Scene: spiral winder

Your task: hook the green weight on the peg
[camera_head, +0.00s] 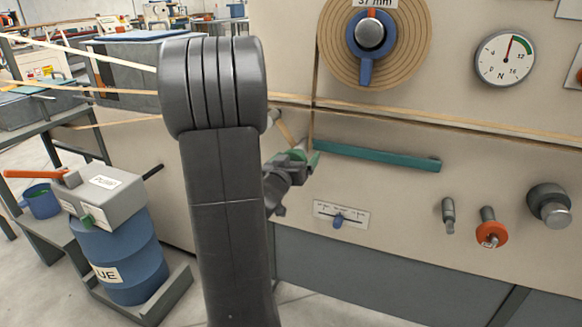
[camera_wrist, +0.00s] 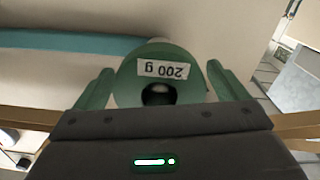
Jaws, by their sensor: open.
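The green weight (camera_wrist: 162,66), labelled 200 g, shows upside down in the wrist view, between the two green fingers of my gripper (camera_wrist: 160,84). The fingers are open, one on each side; whether either touches it, I cannot tell. In the head view my gripper (camera_head: 300,160) is beside the left end of a teal bar (camera_head: 375,156) on the panel, and my arm hides part of that area. A grey peg-like stub (camera_head: 448,214) sticks out lower right. Which part is the task's peg is not clear.
An orange-red disc (camera_head: 491,233) is on the panel beside a grey knob (camera_head: 550,206). Tan strips (camera_head: 460,123) run across the panel. A small blue slider (camera_head: 338,220) is below my gripper. A blue drum (camera_head: 125,255) stands at left.

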